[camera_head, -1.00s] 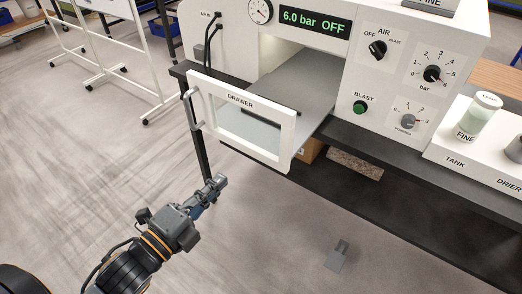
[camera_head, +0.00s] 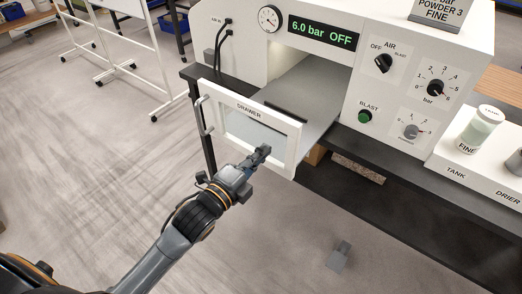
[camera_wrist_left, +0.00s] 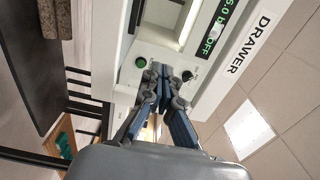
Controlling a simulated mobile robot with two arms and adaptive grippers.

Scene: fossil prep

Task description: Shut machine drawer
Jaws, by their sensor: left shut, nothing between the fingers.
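The white drawer (camera_head: 236,107) of the machine stands pulled out, its framed front with a window facing me and a grey tray (camera_head: 307,92) behind it. A handle (camera_head: 204,116) sits at the left of the front. My left gripper (camera_head: 264,151) is shut and empty in front of the lower part of the drawer front; whether it touches cannot be told. In the left wrist view the shut fingers (camera_wrist_left: 163,72) point at the drawer front (camera_wrist_left: 246,50), which bears the word DRAWER. My right gripper is not in view.
The white machine (camera_head: 405,60) with dials and a "6.0 bar OFF" display stands on a dark bench (camera_head: 385,147). A tank jar (camera_head: 483,128) stands at right. A grey piece (camera_head: 339,256) shows low in front. Wheeled white frames stand at back left; the floor at left is clear.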

